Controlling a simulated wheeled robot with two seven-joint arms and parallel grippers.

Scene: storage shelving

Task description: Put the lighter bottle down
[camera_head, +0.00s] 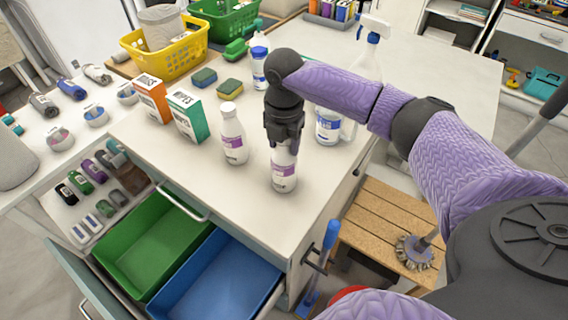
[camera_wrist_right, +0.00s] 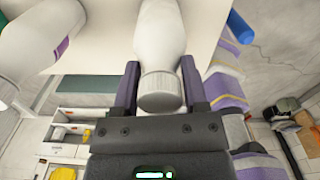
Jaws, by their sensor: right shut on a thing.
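A white bottle with a purple label (camera_head: 284,172) is between the fingers of my right gripper (camera_head: 284,138), which is shut on it from above. The bottle is upright at the counter's front part; I cannot tell whether its base touches the counter. In the right wrist view the held bottle (camera_wrist_right: 160,45) shows its white cap between the two fingers (camera_wrist_right: 160,88). A second, similar white bottle (camera_head: 233,135) stands on the counter just left of it, apart from it. It also shows in the right wrist view (camera_wrist_right: 45,35). My left gripper is not in view.
The white counter (camera_head: 215,185) has orange and green boxes (camera_head: 187,115), sponges (camera_head: 230,89) and a yellow basket (camera_head: 168,56) behind. Spray and detergent bottles (camera_head: 328,126) stand close behind my right gripper. An open drawer with green (camera_head: 150,240) and blue bins (camera_head: 215,280) lies below the front edge.

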